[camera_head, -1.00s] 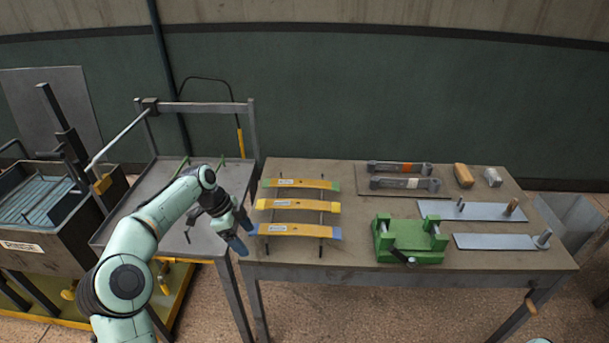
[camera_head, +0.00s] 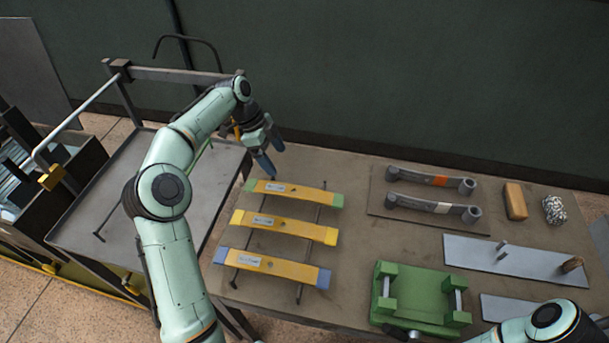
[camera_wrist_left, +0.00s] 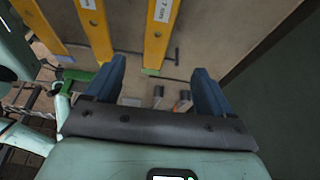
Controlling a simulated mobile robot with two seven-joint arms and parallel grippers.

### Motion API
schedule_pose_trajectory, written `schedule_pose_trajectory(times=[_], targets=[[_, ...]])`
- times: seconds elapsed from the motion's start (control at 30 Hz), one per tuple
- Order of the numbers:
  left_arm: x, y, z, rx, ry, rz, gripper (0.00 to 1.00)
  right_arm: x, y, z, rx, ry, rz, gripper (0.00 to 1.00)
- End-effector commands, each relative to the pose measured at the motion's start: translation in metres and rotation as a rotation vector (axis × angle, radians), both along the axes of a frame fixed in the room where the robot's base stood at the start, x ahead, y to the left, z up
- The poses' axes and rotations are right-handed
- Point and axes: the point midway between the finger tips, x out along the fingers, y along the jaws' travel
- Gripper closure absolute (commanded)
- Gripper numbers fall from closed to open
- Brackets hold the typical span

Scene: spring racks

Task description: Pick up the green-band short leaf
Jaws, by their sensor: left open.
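The green-band short leaf (camera_head: 293,193) is a yellow bar with green ends and a white label. It lies farthest back of three similar leaves, across thin dark rails on the bench. My left gripper (camera_head: 270,153) is open and empty, above and just behind the leaf's left half. In the left wrist view, the leaf (camera_wrist_left: 158,35) lies at the upper middle, ahead of the open blue fingers (camera_wrist_left: 158,72), with nothing between them. My right gripper is out of view; only part of its arm shows at lower right.
A yellow-ended leaf (camera_head: 284,227) and a blue-ended leaf (camera_head: 272,267) lie in front. A green fixture (camera_head: 425,295) stands front right. Two grey eyed bars (camera_head: 432,177) lie on a plate behind. A grey tray table (camera_head: 150,185) stands left.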

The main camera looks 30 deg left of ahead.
Motion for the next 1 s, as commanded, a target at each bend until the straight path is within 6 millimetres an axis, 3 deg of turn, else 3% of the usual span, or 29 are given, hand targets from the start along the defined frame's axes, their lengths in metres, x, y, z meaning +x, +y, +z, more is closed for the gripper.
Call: schedule_pose_trajectory(times=[0.4,0.67,1.0], targets=[[0.004,-0.025,-0.066,-0.002,0.006,-0.001,0.17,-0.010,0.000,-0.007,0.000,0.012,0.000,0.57],[0.006,-0.032,-0.083,-0.002,0.004,-0.001,0.17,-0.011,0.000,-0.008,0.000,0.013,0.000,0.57],[0.010,-0.045,-0.124,-0.003,0.002,-0.001,0.17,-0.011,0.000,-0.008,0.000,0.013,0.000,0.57]])
